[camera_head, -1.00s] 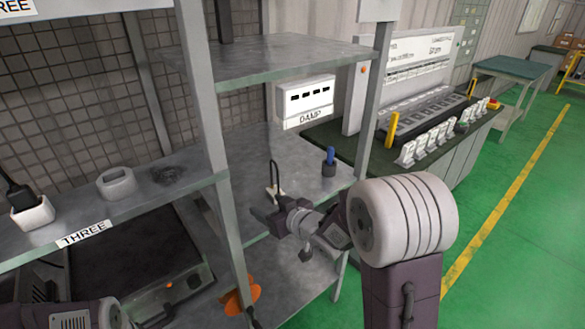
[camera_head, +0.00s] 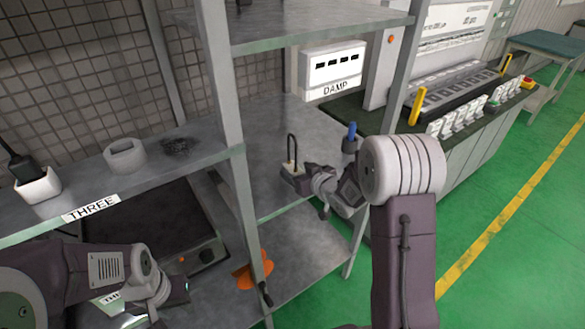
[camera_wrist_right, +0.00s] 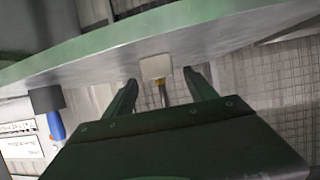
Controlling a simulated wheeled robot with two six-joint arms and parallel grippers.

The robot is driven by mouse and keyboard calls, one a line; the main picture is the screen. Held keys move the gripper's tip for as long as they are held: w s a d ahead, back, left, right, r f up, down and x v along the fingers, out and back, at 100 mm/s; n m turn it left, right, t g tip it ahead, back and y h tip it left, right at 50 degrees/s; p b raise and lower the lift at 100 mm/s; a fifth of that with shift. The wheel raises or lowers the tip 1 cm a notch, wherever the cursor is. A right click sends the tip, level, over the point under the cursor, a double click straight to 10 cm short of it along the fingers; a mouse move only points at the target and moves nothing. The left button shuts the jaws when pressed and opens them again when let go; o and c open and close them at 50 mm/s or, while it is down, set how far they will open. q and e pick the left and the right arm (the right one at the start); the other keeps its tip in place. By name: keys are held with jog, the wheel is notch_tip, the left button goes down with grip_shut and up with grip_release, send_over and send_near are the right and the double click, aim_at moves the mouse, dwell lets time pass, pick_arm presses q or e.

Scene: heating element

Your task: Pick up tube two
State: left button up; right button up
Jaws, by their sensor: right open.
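A thin dark looped tube (camera_head: 291,147) stands upright in a small pale base on the middle shelf. No label marks it as tube two. In the right wrist view, which looks upside down, the pale base (camera_wrist_right: 155,66) shows just beyond and between my fingertips. My right gripper (camera_wrist_right: 160,80) is open and empty; in the head view my right gripper (camera_head: 298,176) is at the shelf's front, close to the base. Contact cannot be told. My left gripper (camera_head: 158,308) is low at the left, its fingers unclear.
A blue-handled item (camera_head: 351,131) stands in a dark holder right of the tube, also in the wrist view (camera_wrist_right: 56,124). A shelf post (camera_head: 240,190) rises left of my right gripper. A grey ring-shaped block (camera_head: 124,156) sits on the THREE shelf. An orange part (camera_head: 252,273) lies below.

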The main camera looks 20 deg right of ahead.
jog(key=x, duration=0.4)
jog(key=shift+s+f, duration=0.1)
jog(key=shift+f, duration=0.1)
jog(key=c, duration=0.3)
jog(key=shift+s, duration=0.1)
jog(key=c, duration=0.5)
grip_shut()
notch_tip(320, 180, up, 10)
jog(key=shift+p, duration=1.2)
jog(key=shift+r, duration=0.2)
